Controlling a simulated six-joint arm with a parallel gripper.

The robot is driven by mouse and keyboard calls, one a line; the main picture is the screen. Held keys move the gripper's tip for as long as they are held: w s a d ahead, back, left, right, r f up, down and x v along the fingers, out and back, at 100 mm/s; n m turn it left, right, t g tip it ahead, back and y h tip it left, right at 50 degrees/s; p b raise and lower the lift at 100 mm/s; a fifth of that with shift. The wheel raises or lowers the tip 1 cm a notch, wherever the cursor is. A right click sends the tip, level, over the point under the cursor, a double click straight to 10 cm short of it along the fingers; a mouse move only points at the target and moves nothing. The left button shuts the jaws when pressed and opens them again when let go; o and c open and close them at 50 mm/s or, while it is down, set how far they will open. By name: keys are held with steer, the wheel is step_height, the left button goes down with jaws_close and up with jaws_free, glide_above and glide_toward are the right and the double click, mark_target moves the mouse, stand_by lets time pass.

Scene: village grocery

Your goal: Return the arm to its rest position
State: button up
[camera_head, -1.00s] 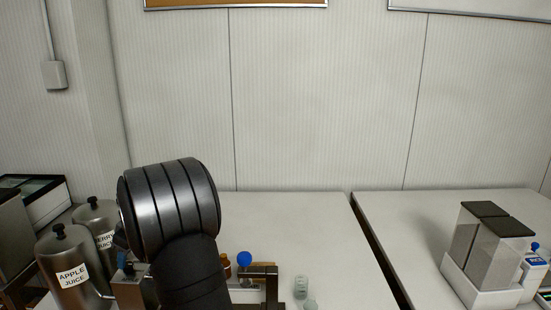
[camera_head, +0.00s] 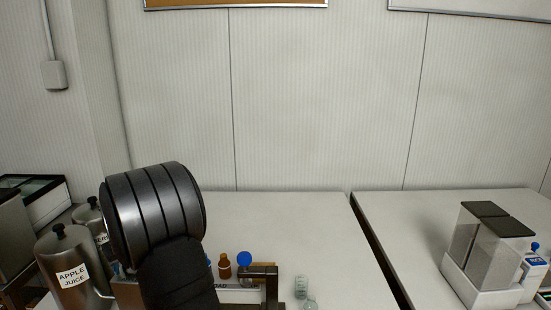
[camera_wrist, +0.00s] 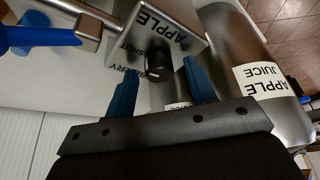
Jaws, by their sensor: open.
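My gripper (camera_wrist: 160,75) shows in the wrist view, with its two blue fingers spread apart and nothing held between them. Beyond the fingers is a metal box (camera_wrist: 150,30) with APPLE and CHERRY lettering and a black knob (camera_wrist: 159,66) at its lower edge. In the head view, my dark arm rises at the lower left over the left counter (camera_head: 300,225) and hides the fingers.
Steel APPLE JUICE canister (camera_head: 75,280) and another canister (camera_head: 88,214) stand left of my arm. A brown bottle (camera_head: 224,266), a blue ball-topped item (camera_head: 244,259) and small glasses (camera_head: 301,287) are right of it. Clear dispensers (camera_head: 490,250) stand on the right counter.

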steer(key=shift+s+a+m+t+h, duration=0.1)
steer(key=shift+m+t+h, duration=0.35)
steer(key=shift+m, duration=1.1)
steer(key=shift+m+t+h, duration=0.25)
steer(key=shift+m+h, duration=0.4)
steer(key=shift+m, duration=0.9)
steer(key=shift+v, duration=1.05)
steer(key=o, duration=0.9)
steer(key=shift+o, duration=1)
steer(key=shift+s+r, duration=0.1)
steer(key=shift+r, duration=0.1)
steer(key=s+d+r+m+h, duration=0.1)
steer(key=s+d+r+m, duration=0.3)
steer(key=s+d+r, duration=0.65)
steer(key=w+x, duration=0.1)
steer(key=x, duration=0.8)
steer(key=shift+w+d, duration=0.15)
steer(key=shift+d, duration=0.2)
